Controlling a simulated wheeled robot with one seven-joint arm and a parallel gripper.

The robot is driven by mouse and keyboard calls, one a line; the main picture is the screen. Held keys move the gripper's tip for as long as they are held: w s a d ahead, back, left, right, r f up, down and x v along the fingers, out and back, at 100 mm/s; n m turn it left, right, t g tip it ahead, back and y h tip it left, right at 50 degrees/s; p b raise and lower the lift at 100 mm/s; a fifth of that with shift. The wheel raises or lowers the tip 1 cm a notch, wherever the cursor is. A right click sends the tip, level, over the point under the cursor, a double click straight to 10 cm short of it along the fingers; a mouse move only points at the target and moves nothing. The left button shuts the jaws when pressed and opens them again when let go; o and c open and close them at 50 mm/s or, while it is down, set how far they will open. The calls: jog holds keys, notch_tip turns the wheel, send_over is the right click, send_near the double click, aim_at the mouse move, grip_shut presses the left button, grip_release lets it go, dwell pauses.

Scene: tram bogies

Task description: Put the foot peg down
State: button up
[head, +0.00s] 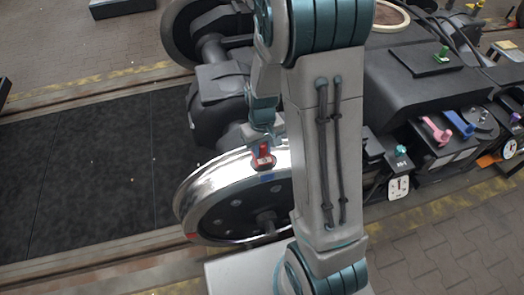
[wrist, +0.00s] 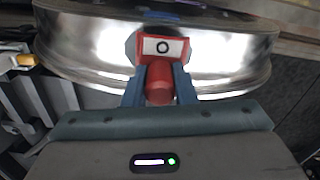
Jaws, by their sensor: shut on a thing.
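A red piece with a white face and a dark ring mark, which I take as the foot peg (head: 263,161), is held in my gripper (head: 263,142). In the wrist view, the red peg (wrist: 159,84) stands between the two blue fingers of my gripper (wrist: 159,74), which are shut on it. Its marked white face points away from the palm. The peg is over the upper rim of the shiny steel wheel (head: 203,187). I cannot tell whether it touches the wheel. The wheel's bright tread (wrist: 90,42) lies behind the peg in the wrist view.
A small blue patch (head: 266,178) shows on the wheel just below the peg. Dark bogie housings (head: 412,85) with pink levers (head: 436,130), a blue lever (head: 459,124) and a white dial (head: 398,188) are at the right. The dark floor panel (head: 90,170) at left is clear.

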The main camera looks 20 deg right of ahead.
jog(key=shift+f, duration=0.75)
jog(key=shift+f, duration=0.15)
jog(key=o, duration=1)
jog(key=shift+c, duration=0.2)
